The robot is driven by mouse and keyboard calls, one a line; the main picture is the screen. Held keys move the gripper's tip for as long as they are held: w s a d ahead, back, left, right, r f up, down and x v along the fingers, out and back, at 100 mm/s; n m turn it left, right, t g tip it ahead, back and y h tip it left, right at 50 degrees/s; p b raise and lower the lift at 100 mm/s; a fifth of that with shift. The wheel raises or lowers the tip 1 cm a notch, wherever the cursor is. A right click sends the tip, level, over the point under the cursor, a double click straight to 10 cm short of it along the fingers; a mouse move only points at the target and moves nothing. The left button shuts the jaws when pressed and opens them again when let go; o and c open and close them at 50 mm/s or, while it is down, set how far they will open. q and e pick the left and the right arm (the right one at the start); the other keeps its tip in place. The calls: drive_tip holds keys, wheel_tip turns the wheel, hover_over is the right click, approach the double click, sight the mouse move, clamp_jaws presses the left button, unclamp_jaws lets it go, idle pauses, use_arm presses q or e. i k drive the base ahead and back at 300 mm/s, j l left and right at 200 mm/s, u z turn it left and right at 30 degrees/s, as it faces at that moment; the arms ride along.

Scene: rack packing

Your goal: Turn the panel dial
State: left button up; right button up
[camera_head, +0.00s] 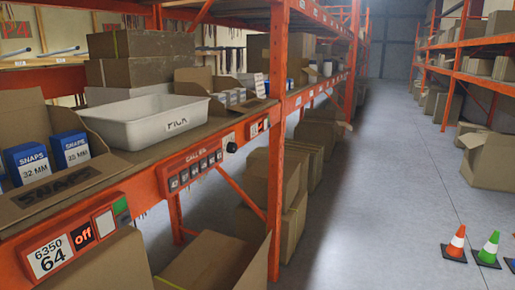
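A small round black dial (231,147) sits on a pale plate on the orange front beam of the near rack shelf, right of the red call panel (195,165). The dial's pointer setting is too small to tell. A second red panel (75,243) at lower left shows "6350 64", a lit "off" display, a pale button and a green part. Neither of my grippers is in view.
A white PICK tray (142,120) stands on the shelf behind the beam, with a SNAPS carton (68,188) holding blue boxes to its left. An orange upright (277,130) rises right of the dial. Open cartons (220,262) sit below.

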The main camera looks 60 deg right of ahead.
sight(231, 146)
drive_tip(key=k+l+z, duration=0.25)
drive_tip(key=l, duration=0.5)
drive_tip(key=k+l+z, duration=0.25)
drive_tip(key=l, duration=0.5)
drive_tip(key=l+z, duration=0.3)
drive_tip(key=l, duration=0.5)
drive_tip(key=k+l+z, duration=0.1)
drive_tip(key=l+z, duration=0.15)
drive_tip(key=l, duration=0.55)
